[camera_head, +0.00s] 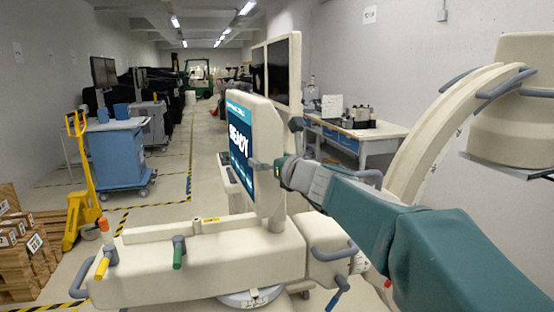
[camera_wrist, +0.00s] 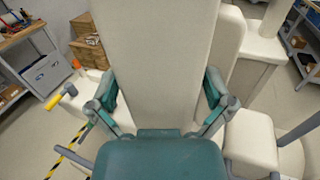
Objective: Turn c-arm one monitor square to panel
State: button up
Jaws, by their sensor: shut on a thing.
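The c-arm monitor (camera_head: 268,130) is a beige upright slab on a short post above the beige c-arm base (camera_head: 210,265). Its blue lit screen (camera_head: 239,145) faces left and is seen at a steep slant. My gripper (camera_head: 277,172) reaches in from the right and is shut on the monitor at its side. In the wrist view my gripper (camera_wrist: 160,88) has one finger along each side of the beige monitor housing (camera_wrist: 160,50). The contact faces of the fingers are partly hidden. I cannot tell which surface is the panel.
Coloured handles, one green (camera_head: 178,252), stand on the base. The curved c-arm (camera_head: 440,130) rises at the right. Two dark screens (camera_head: 278,70) stand behind the monitor. A blue cart (camera_head: 117,160), yellow pallet jack (camera_head: 80,190) and boxes (camera_head: 22,245) are left. A workbench (camera_head: 365,135) is behind.

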jog(key=shift+s+a+r+y, duration=0.1)
jog(key=shift+a+r+y, duration=0.15)
jog(key=shift+a, duration=0.35)
jog(key=o, duration=0.8)
jog(key=shift+o, duration=0.2)
jog(key=shift+s, duration=0.1)
jog(key=shift+s+d+f, duration=0.1)
jog(key=shift+d+f, duration=0.1)
jog(key=v, duration=1.1)
jog(key=shift+d, duration=0.5)
jog(key=shift+s+a, duration=0.15)
jog(key=shift+a, duration=0.05)
